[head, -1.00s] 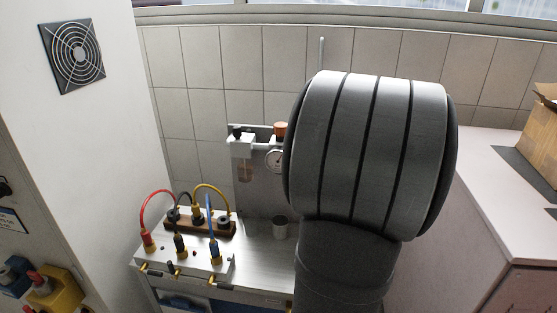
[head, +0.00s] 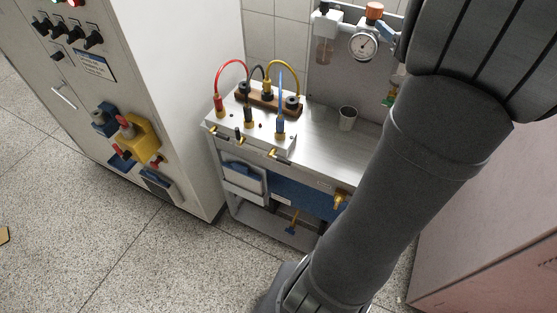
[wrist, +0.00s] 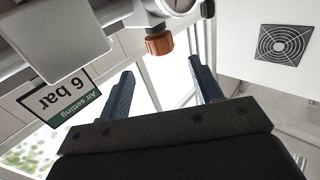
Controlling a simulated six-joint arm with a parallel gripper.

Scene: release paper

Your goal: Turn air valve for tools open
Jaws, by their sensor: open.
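A regulator stands at the back of the metal bench, with an orange knob (head: 374,10), a round gauge (head: 364,44) and a white filter unit (head: 327,18). Brass valves show lower down: one at the bench front (head: 340,198), one beneath it (head: 292,220), and small ones on the hose block. I cannot tell which valve is the one for tools. In the wrist view, upside down, the orange knob (wrist: 159,43) is beyond the fingertips of my open, empty gripper (wrist: 163,78). A "6 bar" air setting sign (wrist: 62,95) hangs beside it. The head view does not show my gripper.
A hose block (head: 250,115) with red, black, yellow and blue hoses sits on the bench. A metal cup (head: 348,118) stands to its right. A grey cabinet (head: 175,120) with a yellow-blue fitting is at left. The floor (head: 130,250) in front is clear.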

